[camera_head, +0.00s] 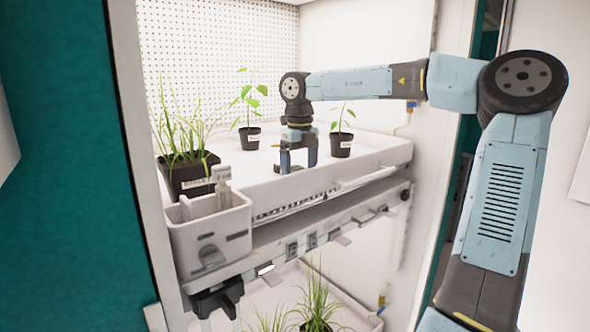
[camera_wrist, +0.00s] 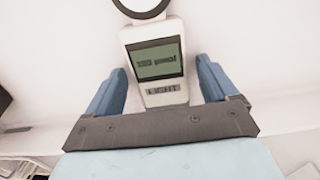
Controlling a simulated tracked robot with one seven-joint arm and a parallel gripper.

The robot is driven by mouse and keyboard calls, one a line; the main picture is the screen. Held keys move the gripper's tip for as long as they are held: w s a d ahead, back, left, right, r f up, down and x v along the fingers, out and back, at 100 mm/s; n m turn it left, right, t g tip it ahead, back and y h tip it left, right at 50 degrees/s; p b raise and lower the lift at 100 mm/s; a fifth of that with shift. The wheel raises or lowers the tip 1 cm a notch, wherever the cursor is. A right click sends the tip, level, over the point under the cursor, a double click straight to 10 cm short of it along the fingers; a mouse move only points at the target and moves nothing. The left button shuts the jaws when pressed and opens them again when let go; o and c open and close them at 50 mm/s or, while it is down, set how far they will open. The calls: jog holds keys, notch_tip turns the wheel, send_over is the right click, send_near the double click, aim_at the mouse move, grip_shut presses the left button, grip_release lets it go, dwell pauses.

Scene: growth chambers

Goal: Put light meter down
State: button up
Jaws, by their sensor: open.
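In the head view my gripper (camera_head: 297,168) points down at the white tray (camera_head: 395,153) on the upper shelf. I cannot make out the meter there.
A pot of grassy plants (camera_head: 190,178) stands left on the tray. Single-seedling pots stand behind (camera_head: 250,138) and right (camera_head: 341,145) of my gripper. A white caddy (camera_head: 212,238) hangs at the shelf's front left. A lower shelf holds more grass (camera_head: 318,315).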

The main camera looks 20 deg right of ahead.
notch_tip(320, 180, up, 12)
dwell(0.6)
